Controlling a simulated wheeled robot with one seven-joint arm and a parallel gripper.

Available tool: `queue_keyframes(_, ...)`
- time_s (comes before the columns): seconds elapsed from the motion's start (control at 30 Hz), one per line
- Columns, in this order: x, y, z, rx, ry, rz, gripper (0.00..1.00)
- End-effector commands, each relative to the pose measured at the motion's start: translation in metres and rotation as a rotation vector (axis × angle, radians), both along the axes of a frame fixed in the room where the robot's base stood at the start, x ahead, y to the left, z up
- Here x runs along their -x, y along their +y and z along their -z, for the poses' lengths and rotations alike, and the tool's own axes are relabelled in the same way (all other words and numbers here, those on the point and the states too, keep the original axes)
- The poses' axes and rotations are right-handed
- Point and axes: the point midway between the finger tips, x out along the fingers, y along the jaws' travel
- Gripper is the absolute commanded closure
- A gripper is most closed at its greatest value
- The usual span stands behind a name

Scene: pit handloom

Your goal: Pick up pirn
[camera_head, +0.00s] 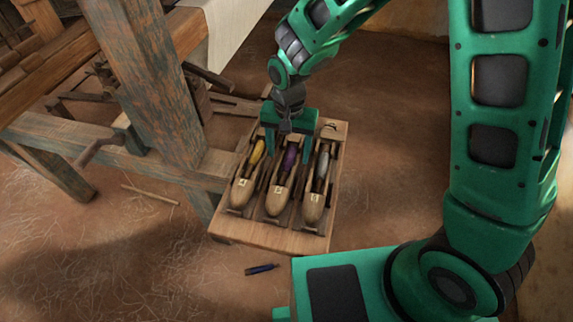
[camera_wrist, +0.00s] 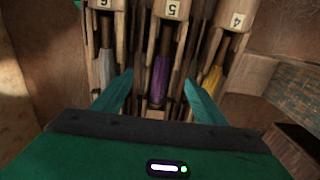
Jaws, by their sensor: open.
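A purple pirn (camera_head: 289,160) lies in the middle shuttle (camera_head: 279,198), marked 5. It also shows upright in the wrist view (camera_wrist: 160,82). A yellow pirn (camera_head: 257,152) lies in the left shuttle, marked 4, and a grey pirn (camera_head: 322,166) in the right shuttle. A dark blue, pirn-like piece (camera_head: 262,269) lies on the floor in front of the tray. My gripper (camera_head: 287,151) is open and empty, pointing down over the middle shuttle. In the wrist view its fingers (camera_wrist: 159,76) stand either side of the purple pirn, apart from it.
The shuttles sit in a wooden tray (camera_head: 262,235) on the earth floor. The loom's wooden post (camera_head: 150,80) and beams stand close on the left. A thin stick (camera_head: 150,194) lies on the floor there. Floor in front of the tray is mostly clear.

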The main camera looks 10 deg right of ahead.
Motion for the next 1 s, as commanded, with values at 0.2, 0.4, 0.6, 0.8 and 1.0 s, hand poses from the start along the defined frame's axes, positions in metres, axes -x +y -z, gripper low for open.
queue_keyframes(0.2, 0.003, 0.003, 0.031, 0.003, 0.004, -0.001, 0.34)
queue_keyframes(0.4, 0.002, 0.003, 0.046, 0.001, 0.003, -0.001, 0.34)
queue_keyframes(0.6, 0.002, 0.003, 0.046, 0.001, 0.001, -0.001, 0.34)
queue_keyframes(0.8, 0.002, 0.003, 0.046, 0.001, 0.001, -0.001, 0.75)
queue_keyframes(1.0, 0.001, 0.004, 0.046, 0.000, 0.001, -0.001, 0.86)
